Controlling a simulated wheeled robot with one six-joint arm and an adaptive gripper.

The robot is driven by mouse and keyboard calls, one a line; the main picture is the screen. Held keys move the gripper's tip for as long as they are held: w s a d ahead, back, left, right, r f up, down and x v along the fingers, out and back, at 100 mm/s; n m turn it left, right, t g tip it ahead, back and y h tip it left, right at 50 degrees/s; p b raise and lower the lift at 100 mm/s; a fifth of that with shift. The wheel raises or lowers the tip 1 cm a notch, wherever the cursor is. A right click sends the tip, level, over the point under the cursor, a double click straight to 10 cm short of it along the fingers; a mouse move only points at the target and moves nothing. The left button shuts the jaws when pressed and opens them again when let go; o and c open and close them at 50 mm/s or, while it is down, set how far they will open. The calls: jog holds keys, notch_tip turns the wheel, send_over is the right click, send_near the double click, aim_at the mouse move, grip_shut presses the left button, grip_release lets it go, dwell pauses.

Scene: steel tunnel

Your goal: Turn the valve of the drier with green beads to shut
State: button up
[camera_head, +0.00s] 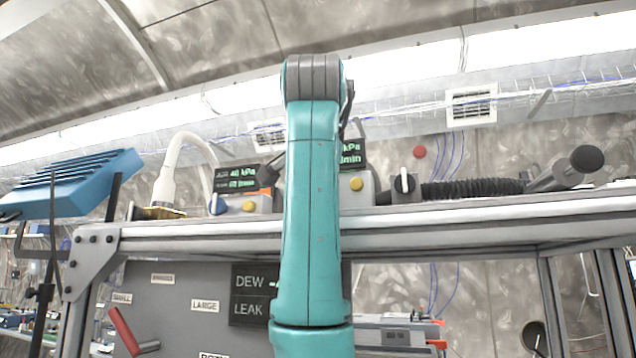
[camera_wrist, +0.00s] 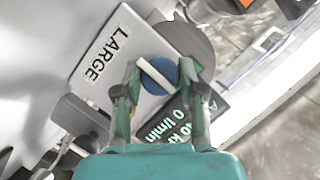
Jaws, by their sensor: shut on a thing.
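In the wrist view, a round blue valve knob (camera_wrist: 162,76) with a white bar across it sits by a pale plate (camera_wrist: 112,52) marked LARGE. My gripper (camera_wrist: 161,70) has one finger on each side of the knob and is shut on it. The white bar lies slanted, from upper left to lower right. No green beads show in either view, so I cannot tell which drier this valve belongs to. In the head view my teal arm covers the middle, and my gripper is hidden behind it.
In the head view, a shelf (camera_head: 460,222) carries a display reading 40 kPa (camera_head: 240,178), a white bent hose (camera_head: 168,180), a black-and-white valve (camera_head: 404,184) and a black corrugated hose (camera_head: 475,187). A blue slatted unit (camera_head: 75,185) stands left. A red lever (camera_head: 124,332) is below.

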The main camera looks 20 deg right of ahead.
jog(key=o, duration=1.1)
jog(key=shift+o, duration=0.2)
jog(key=v, duration=0.7)
jog(key=shift+s, duration=0.2)
jog(key=shift+a, duration=0.15)
